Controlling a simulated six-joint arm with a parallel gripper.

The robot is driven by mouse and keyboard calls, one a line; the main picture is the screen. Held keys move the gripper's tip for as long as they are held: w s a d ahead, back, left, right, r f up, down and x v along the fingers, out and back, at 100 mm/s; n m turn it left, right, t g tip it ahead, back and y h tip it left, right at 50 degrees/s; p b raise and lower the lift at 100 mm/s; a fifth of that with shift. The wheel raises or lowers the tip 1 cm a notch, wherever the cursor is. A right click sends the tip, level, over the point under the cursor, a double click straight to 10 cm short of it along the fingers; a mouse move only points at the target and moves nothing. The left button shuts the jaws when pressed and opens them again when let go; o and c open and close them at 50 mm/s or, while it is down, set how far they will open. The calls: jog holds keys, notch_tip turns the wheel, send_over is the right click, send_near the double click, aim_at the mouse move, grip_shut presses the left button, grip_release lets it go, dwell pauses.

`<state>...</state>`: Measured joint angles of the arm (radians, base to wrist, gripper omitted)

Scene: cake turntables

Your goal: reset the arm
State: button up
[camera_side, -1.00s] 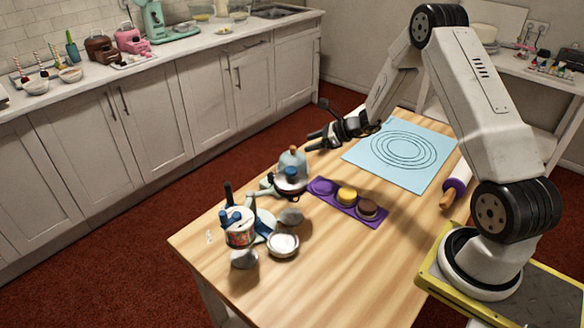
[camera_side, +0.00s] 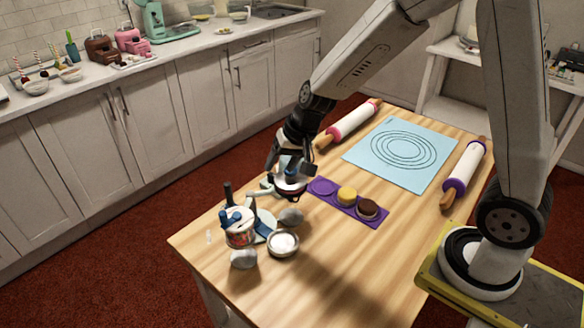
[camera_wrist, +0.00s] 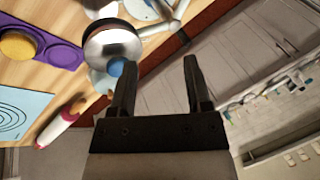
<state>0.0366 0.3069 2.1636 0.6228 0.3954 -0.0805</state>
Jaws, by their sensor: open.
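My gripper (camera_side: 284,160) is open with its fingers pointing down, close over a small stand with a dark red rim (camera_side: 290,186) and a blue knob at the far left side of the wooden table. In the wrist view my gripper (camera_wrist: 157,80) shows two spread black fingers with nothing held between them. A round silver and black thing (camera_wrist: 112,44) with a blue knob lies beyond the left fingertip there. I cannot tell whether the gripper touches the stand. The glass-like dome beside the stand is mostly hidden behind my gripper.
A purple tray (camera_side: 330,196) holds a yellow and a brown round cake. A blue mat (camera_side: 368,166) with rings lies between two rolling pins (camera_side: 350,121) (camera_side: 464,170). The table's near right is clear.

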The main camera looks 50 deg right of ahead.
jog(key=s+d+n+g+h, duration=0.1)
jog(key=s+n, duration=0.4)
jog(key=s, duration=0.8)
jog(key=shift+s+d+f+n+h, duration=0.35)
jog(key=shift+d+n+h, duration=0.05)
jog(key=shift+d+h, duration=0.35)
